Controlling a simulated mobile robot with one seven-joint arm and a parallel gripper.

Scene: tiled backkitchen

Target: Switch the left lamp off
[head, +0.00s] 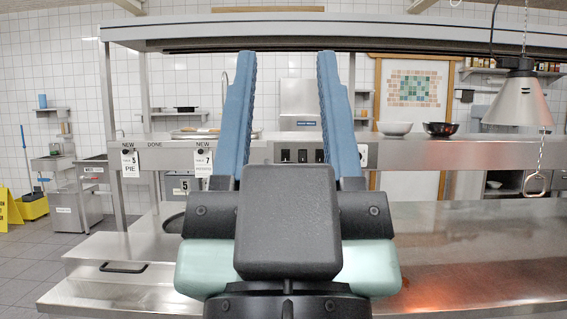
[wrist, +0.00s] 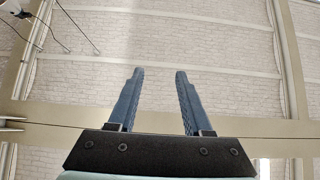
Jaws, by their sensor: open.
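One metal cone-shaped heat lamp (head: 519,100) hangs at the upper right in the head view; I cannot tell whether it is the left lamp. A chain with a wooden pull ring (head: 535,184) hangs below it. An orange glow lies on the counter at the lower right. A row of dark switches (head: 302,156) sits on the shelf front, partly behind my gripper. My gripper (head: 286,58) points upward in the middle of the head view, open and empty. The wrist view shows its fingers (wrist: 159,73) apart against the ceiling, touching nothing.
A steel counter (head: 480,240) spans the right, with a steel shelf (head: 450,152) above it holding bowls (head: 440,128). An overhead rail (head: 400,38) runs across the top.

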